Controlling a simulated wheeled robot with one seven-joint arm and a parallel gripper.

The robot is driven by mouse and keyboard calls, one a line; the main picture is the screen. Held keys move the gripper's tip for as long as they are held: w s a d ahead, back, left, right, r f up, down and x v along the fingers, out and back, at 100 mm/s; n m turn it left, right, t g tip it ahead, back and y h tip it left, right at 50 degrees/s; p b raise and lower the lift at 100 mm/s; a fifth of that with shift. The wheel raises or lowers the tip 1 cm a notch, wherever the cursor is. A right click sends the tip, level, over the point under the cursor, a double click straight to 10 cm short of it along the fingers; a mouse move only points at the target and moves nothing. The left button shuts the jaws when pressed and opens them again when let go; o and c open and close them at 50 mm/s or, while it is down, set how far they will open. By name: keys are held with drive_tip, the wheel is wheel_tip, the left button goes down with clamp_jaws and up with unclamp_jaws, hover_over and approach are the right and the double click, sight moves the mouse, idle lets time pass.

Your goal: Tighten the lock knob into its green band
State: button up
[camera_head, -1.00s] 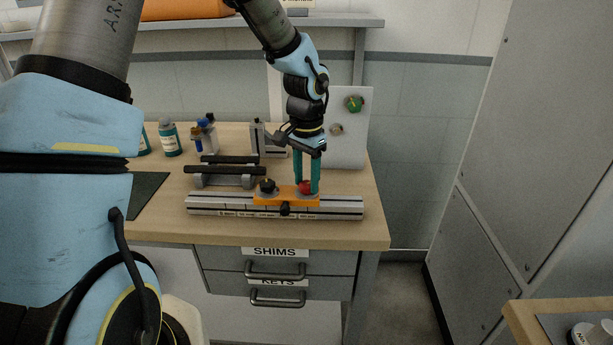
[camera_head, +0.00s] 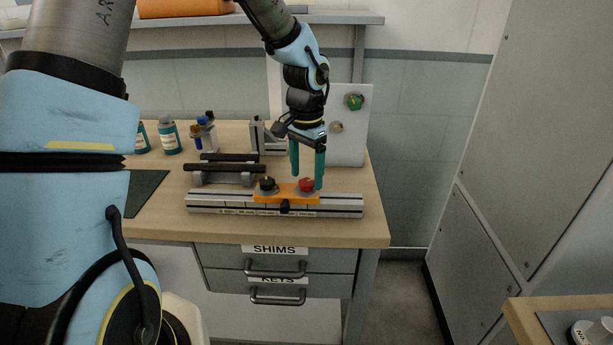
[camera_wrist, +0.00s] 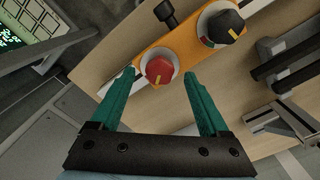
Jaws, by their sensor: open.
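A red knob (camera_head: 306,184) with a yellow pointer line sits at the right end of an orange carriage (camera_head: 285,195); it also shows in the wrist view (camera_wrist: 158,70). A black knob (camera_head: 267,184) sits at the left end; in the wrist view this black knob (camera_wrist: 226,24) has a dial with green and red marks. I cannot tell by label which is the lock knob. My gripper (camera_head: 307,179) is open, pointing down, with teal fingers on either side of the red knob. In the wrist view both fingers stand clear of it. Any green band by the red knob is indistinct.
The carriage rides on a silver rail (camera_head: 340,205) near the bench's front edge, with a black clamp screw (camera_head: 285,208) in front. Dark bars on a stand (camera_head: 225,172) lie behind left. Bottles (camera_head: 169,138) and an upright pale panel (camera_head: 350,125) stand further back.

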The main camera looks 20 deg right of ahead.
sight(306, 181)
wheel_tip(306, 181, up, 10)
drive_tip(key=b, duration=0.1)
drive_tip(key=shift+f+b, duration=0.15)
drive_tip(key=shift+b, duration=0.15)
drive_tip(key=s+a+f+n, duration=0.1)
drive_tip(key=a+n, duration=0.3)
drive_tip(key=a, duration=0.6)
drive_tip(key=s+a+f+n+t, duration=0.1)
drive_tip(key=a+f+n, duration=0.2)
drive_tip(key=a, duration=0.7)
drive_tip(key=s+a+f+n, duration=0.1)
drive_tip(key=a+n, duration=0.4)
drive_tip(key=a, duration=0.5)
drive_tip(key=shift+s+a+f+t, duration=0.3)
drive_tip(key=shift+s+f, duration=0.1)
drive_tip(key=shift+f, duration=0.2)
